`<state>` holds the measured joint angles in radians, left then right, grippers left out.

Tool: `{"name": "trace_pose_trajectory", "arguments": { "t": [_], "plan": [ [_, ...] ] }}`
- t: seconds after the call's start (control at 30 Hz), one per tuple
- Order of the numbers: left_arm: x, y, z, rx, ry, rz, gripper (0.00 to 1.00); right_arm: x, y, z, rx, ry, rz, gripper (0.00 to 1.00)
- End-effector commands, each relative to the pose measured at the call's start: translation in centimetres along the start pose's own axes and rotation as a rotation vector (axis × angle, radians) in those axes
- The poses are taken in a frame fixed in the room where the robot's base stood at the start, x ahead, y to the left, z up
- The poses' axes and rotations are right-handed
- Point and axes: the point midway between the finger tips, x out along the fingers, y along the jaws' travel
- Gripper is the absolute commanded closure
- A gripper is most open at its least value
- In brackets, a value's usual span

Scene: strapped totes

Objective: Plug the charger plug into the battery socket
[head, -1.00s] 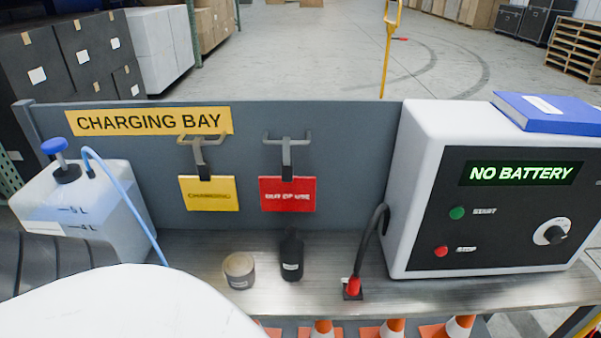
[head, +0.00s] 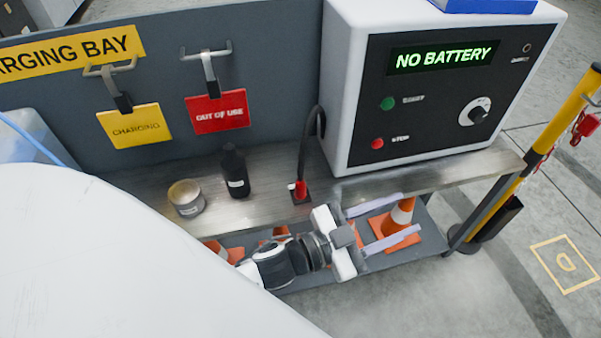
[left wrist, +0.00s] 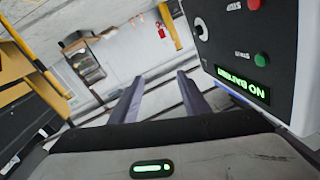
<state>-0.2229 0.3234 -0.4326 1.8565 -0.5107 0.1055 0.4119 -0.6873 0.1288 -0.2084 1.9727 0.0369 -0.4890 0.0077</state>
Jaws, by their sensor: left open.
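The red charger plug (head: 301,189) stands in a small dark holder on the metal bench, and its black cable (head: 311,135) runs up to the white charger (head: 345,75). The charger's black front reads "NO BATTERY" and also shows, upside down, in the left wrist view (left wrist: 245,45). My left gripper (head: 411,214) is open and empty, in front of the bench edge, right of and nearer than the plug. Its two pale fingers point right; they also show in the left wrist view (left wrist: 159,83). I see no battery or battery socket. My right gripper is out of view.
On the bench (head: 255,210) stand a dark bottle (head: 235,172) and a tin (head: 186,198). Yellow (head: 134,125) and red (head: 217,112) tags hang behind. Orange cones (head: 397,220) stand on the lower shelf. A yellow post (head: 548,135) stands right; floor there is open.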

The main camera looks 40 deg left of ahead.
Motion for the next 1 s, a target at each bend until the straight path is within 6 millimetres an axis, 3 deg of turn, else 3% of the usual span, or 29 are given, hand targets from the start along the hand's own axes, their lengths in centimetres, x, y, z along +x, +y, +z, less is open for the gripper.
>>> {"name": "trace_pose_trajectory", "arguments": {
  "t": [0.03, 0.1, 0.17, 0.27, 0.33, 0.4, 0.47, 0.5, 0.6, 0.7, 0.8, 0.9, 1.0],
  "plan": [
    [1.7, 0.6, -3.0, 0.092, 0.118, 0.086, 0.58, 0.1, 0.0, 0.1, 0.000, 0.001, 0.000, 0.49],
    [2.8, 2.9, -6.7, 0.230, 0.275, 0.264, 0.58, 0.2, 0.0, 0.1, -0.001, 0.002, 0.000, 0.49],
    [2.8, 5.2, -8.1, 0.352, 0.363, 0.442, 0.58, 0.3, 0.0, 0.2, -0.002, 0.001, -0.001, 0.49],
    [1.3, 7.7, -6.8, 0.559, 0.393, 0.767, 0.58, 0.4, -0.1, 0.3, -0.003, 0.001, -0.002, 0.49],
    [-0.1, 7.3, -3.6, 0.705, 0.316, 0.992, 0.58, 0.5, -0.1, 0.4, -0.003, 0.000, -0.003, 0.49],
    [-1.8, 4.7, 0.2, 0.835, 0.161, 1.185, 0.58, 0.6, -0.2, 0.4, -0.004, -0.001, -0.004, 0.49],
    [-3.0, 1.7, 2.9, 0.914, 0.014, 1.297, 0.58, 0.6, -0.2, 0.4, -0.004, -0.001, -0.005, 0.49],
    [-3.7, -0.6, 4.3, 0.954, -0.089, 1.351, 0.58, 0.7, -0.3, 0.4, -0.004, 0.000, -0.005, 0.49],
    [-5.5, -6.5, 6.7, 1.030, -0.342, 1.432, 0.58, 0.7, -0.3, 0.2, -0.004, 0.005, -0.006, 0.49],
    [-7.1, -11.9, 7.8, 1.072, -0.567, 1.460, 0.58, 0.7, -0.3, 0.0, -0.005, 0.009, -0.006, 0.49],
    [-8.4, -16.0, 8.1, 1.089, -0.740, 1.459, 0.58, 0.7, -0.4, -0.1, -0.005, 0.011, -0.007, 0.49],
    [-9.4, -18.7, 8.0, 1.094, -0.854, 1.450, 0.58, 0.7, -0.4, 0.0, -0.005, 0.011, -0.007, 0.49],
    [-9.9, -20.0, 7.9, 1.095, -0.911, 1.443, 0.58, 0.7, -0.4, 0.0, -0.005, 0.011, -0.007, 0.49]
  ]
}}
